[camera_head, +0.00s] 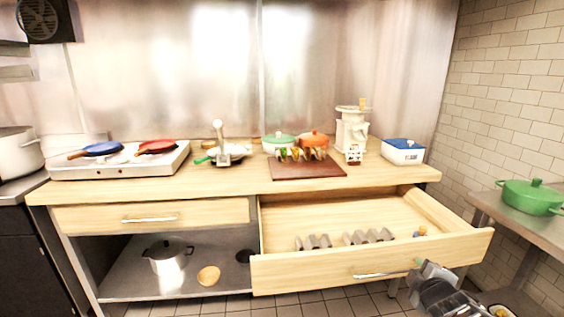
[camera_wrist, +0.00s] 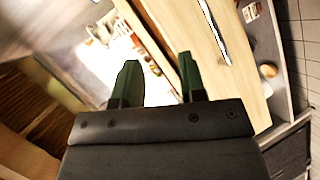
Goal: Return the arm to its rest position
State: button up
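My gripper (camera_head: 424,266) is at the lower right of the head view, at the front of the open drawer (camera_head: 460,247), near the right part of its front panel and its metal handle (camera_head: 381,275). I cannot tell whether it touches the panel. In the wrist view my gripper (camera_wrist: 157,82) has two green fingers standing apart with nothing between them. The tilted wrist view also shows pale wood and the shelf below the counter.
The drawer holds grey racks (camera_head: 368,236). The wooden counter (camera_head: 225,183) carries a stove (camera_head: 118,162) with pans, a brown board (camera_head: 307,168), a white grinder (camera_head: 352,131) and a blue-lidded box (camera_head: 403,151). A green pot (camera_head: 532,197) stands on the right table.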

jog(key=s+a+r+m+g+y+p, duration=0.2)
jog(key=s+a+r+m+g+p, duration=0.2)
jog(key=s+a+r+m+p, duration=0.1)
jog(key=s+a+r+m+g+y+p, duration=0.1)
jog(key=s+a+r+m+g+p, duration=0.4)
jog(key=a+r+p, duration=0.3)
jog(key=s+a+m, duration=0.1)
jog(key=a, duration=0.3)
jog(key=shift+s+a+r+g+y+p, duration=0.2)
jog(key=shift+s+a+g+y+p, duration=0.1)
jog(key=shift+s+y+p, duration=0.1)
